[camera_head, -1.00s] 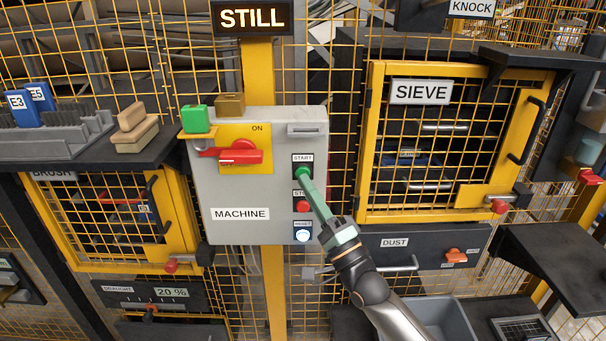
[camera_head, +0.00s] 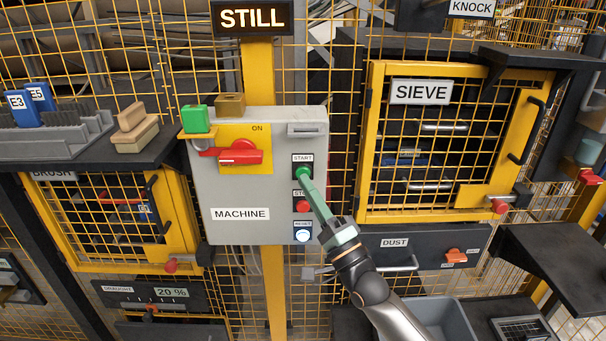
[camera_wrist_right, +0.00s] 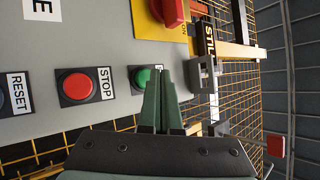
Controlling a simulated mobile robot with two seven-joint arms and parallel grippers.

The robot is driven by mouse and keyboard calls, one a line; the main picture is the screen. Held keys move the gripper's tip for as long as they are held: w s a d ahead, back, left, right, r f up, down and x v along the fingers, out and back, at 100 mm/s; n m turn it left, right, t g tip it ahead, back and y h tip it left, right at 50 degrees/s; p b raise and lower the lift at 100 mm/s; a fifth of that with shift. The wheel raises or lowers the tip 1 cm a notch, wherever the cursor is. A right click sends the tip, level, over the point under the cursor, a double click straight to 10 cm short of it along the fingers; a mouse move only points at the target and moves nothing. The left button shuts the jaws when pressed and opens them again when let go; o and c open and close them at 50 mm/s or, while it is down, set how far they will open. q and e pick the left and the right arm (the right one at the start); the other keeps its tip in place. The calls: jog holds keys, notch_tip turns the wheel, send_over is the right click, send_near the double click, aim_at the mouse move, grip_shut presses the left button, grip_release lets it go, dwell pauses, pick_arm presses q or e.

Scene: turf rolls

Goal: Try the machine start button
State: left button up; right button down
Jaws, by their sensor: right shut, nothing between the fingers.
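The grey machine control box (camera_head: 228,192) hangs on a yellow post. The green start button (camera_head: 303,173) is at the upper right of its face; it also shows in the right wrist view (camera_wrist_right: 142,78). My right gripper (camera_head: 306,181) is shut and empty, its green fingertips at the start button. They partly hide the button, and I cannot tell whether they touch it. The red stop button (camera_head: 302,206) and the lit reset button (camera_head: 302,235) are below. A sign (camera_head: 252,18) above reads STILL. My left gripper is out of view.
A red rotary handle (camera_head: 240,152) with ON above it sits on the box's yellow plate. A green block (camera_head: 195,119) and a brown block (camera_head: 230,104) are at the box's top edge. The sieve door (camera_head: 455,140) is to the right, the dust panel (camera_head: 420,246) below it.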

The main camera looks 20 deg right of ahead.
dwell(0.3)
jog(key=shift+w+d, duration=0.15)
jog(key=shift+w, duration=0.25)
jog(key=shift+w+d+b, duration=0.1)
jog(key=shift+w+b, duration=0.3)
jog(key=shift+b, duration=0.05)
dwell(0.5)
dwell(0.4)
jog(key=shift+s+a+p, duration=0.2)
jog(key=shift+s+p, duration=0.35)
jog(key=shift+s, duration=0.25)
jog(key=s+p, duration=0.1)
jog(key=s+a, duration=0.1)
jog(key=s, duration=0.1)
jog(key=s+p, duration=0.1)
jog(key=shift+s+a+p, duration=0.25)
jog(key=shift+s+p, duration=0.05)
jog(key=shift+s, duration=0.1)
